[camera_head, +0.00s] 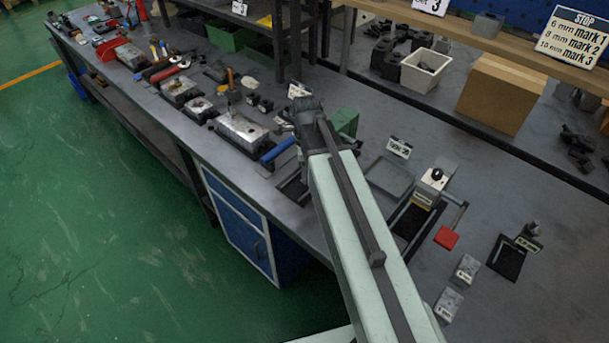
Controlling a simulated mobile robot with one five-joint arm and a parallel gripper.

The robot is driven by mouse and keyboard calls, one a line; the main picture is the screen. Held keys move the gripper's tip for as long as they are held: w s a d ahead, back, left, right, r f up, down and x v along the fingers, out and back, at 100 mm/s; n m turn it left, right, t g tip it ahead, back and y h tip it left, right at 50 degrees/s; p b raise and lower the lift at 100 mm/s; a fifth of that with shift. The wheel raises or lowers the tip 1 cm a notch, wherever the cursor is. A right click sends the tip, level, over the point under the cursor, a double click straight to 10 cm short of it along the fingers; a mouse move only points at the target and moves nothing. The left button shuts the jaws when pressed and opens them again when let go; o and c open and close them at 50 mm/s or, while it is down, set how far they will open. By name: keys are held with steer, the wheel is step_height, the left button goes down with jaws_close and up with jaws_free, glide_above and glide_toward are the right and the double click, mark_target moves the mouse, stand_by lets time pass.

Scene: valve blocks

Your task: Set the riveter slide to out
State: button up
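My arm reaches up from the bottom of the picture over the bench. My gripper (292,112) is at its dark far end, small and seen from behind, so I cannot tell whether its fingers are open or shut. Right of the arm, a pale block with a black knob (431,187) stands on a dark base, with a red plate (446,238) beside it. I cannot tell which of these is the riveter slide; the labels are too small to read.
Grey metal blocks (241,130) and tools line the bench to the left. A shallow grey tray (389,177) lies right of the arm. Small blocks (466,269) and a black plate (507,258) are at lower right. A cardboard box (501,92) and white bin (425,72) stand behind.

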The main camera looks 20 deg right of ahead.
jaws_close()
stand_by(1.4)
